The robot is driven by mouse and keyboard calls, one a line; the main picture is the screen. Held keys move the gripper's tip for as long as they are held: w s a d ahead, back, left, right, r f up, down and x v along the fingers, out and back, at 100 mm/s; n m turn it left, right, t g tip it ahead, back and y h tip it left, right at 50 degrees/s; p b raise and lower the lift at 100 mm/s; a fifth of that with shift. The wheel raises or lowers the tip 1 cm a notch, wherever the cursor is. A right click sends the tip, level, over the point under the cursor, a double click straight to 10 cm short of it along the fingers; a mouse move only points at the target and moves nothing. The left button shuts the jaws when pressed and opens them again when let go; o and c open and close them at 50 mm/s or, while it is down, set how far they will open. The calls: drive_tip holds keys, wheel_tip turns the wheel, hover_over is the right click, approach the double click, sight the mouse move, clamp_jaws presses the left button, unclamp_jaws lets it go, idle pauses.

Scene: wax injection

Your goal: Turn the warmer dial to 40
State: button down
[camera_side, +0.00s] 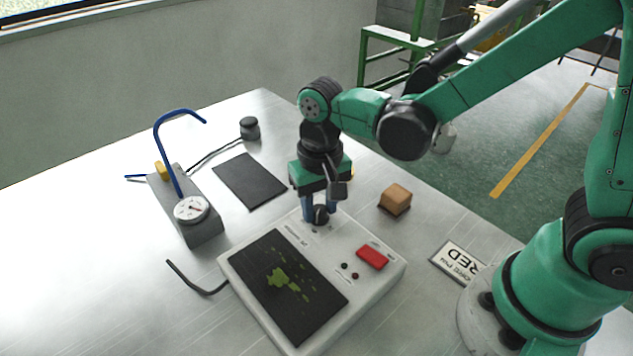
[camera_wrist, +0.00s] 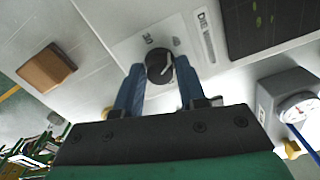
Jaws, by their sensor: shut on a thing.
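The warmer (camera_side: 373,292) is a white box with a dark top plate (camera_side: 283,290) that bears yellow-green wax bits. Its black dial (camera_side: 320,215) sits at the box's far end, below my gripper (camera_side: 319,207). In the wrist view the round dial (camera_wrist: 159,66) has a light pointer line and lies between the two blue fingers of my gripper (camera_wrist: 155,78). The fingers are shut on the dial, one on each side.
A red switch (camera_side: 372,257) is on the warmer. A tan block (camera_side: 395,199) stands right of the gripper. A grey gauge unit (camera_side: 190,222) with a blue hose, a dark mat (camera_side: 249,181) and a black knob-like piece (camera_side: 250,128) are to the left. A sign (camera_side: 459,262) lies near my base.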

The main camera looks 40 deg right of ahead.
sight(320, 208)
drive_tip(key=c, duration=0.5)
unclamp_jaws()
drive_tip(key=shift+r, duration=0.1)
drive_tip(key=shift+r, duration=2.7)
drive_tip(key=shift+s+d+r, duration=0.1)
drive_tip(key=shift+d+r, duration=0.15)
drive_tip(key=shift+d, duration=0.1)
drive_tip(key=s+d+r+n+t, duration=0.2)
drive_tip(key=d+r+n+t, duration=0.1)
drive_tip(key=d+t, duration=0.4)
drive_tip(key=shift+s+d, duration=0.2)
drive_tip(key=shift+d, duration=0.2)
